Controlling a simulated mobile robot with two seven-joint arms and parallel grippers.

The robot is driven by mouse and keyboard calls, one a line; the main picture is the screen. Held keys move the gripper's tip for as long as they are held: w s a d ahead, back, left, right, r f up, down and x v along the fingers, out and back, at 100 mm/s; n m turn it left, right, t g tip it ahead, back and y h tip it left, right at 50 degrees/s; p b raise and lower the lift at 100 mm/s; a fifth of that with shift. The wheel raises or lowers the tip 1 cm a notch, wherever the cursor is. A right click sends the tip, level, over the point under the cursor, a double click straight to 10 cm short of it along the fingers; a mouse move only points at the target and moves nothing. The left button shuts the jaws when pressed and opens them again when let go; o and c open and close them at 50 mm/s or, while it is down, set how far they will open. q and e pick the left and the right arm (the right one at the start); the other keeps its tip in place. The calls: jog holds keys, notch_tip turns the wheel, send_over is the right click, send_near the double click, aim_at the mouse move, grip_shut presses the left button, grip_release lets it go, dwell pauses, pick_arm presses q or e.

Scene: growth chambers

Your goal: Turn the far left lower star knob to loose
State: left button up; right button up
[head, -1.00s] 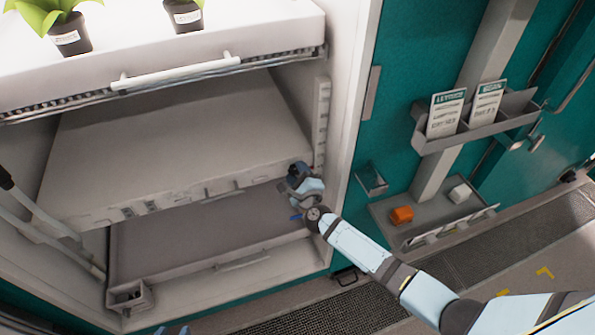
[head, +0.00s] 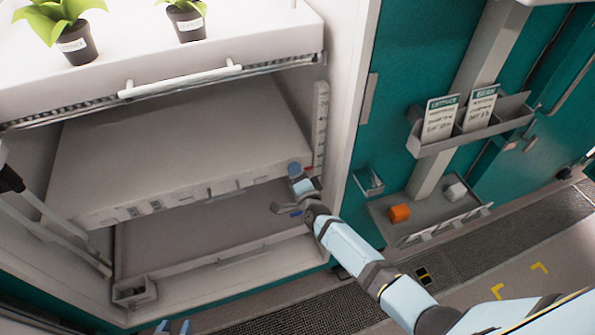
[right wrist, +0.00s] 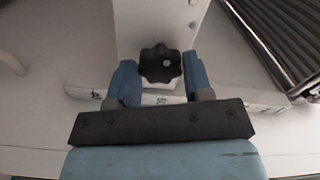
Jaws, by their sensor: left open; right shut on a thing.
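A black star knob (right wrist: 160,63) sits on a pale upright bracket in the right wrist view. The two blue fingers of my right gripper (right wrist: 160,78) are shut on it, one on each side. In the head view my right gripper (head: 300,173) is at the right front corner of the middle shelf (head: 180,150), beside the slotted upright (head: 321,125). The knob is hidden there. Blue tips of my left gripper (head: 173,328) show at the bottom edge, open and apart from the chamber.
Potted plants (head: 76,42) stand on the white upper tray (head: 230,30). A lower tray (head: 200,235) lies under the middle shelf. The floor at right is clear.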

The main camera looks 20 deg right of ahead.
pick_arm(q)
jog(key=shift+s+r+p, duration=0.2)
jog(key=shift+p, duration=0.25)
pick_arm(e)
jog(key=n, duration=0.3)
jog(key=shift+n, duration=0.3)
pick_arm(q)
jog(key=shift+r, duration=0.2)
pick_arm(e)
jog(key=o, duration=0.9)
pick_arm(q)
jog(key=shift+f, duration=0.1)
pick_arm(e)
jog(key=shift+s, duration=0.1)
